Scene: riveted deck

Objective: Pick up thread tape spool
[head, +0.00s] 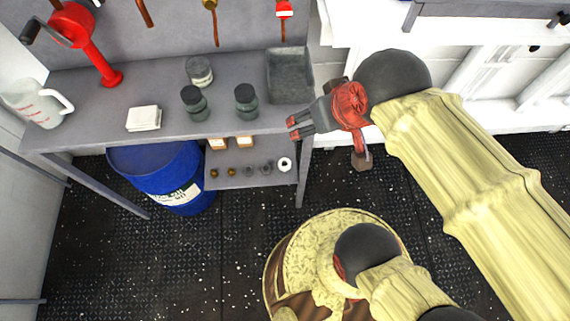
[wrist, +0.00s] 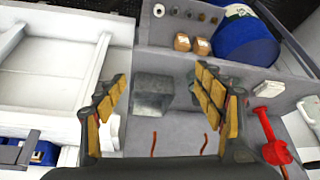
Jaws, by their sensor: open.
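The thread tape spool appears to be the small white ring (head: 285,163) at the right end of the lower shelf, under the workbench. It also shows near the top edge of the wrist view (wrist: 158,10). My gripper (head: 293,128) is open and empty, near the workbench's front right corner. In the head view it appears just above the spool, clearly apart from it. In the wrist view its two spread fingers (wrist: 160,88) frame the grey bin.
The lower shelf (head: 225,180) also holds small brass and dark fittings (head: 231,171) and two small boxes (head: 244,142). A blue drum (head: 170,178) stands left of it. The workbench (head: 160,85) above carries a grey bin (head: 290,75), dark jars (head: 246,100) and a white block (head: 144,118).

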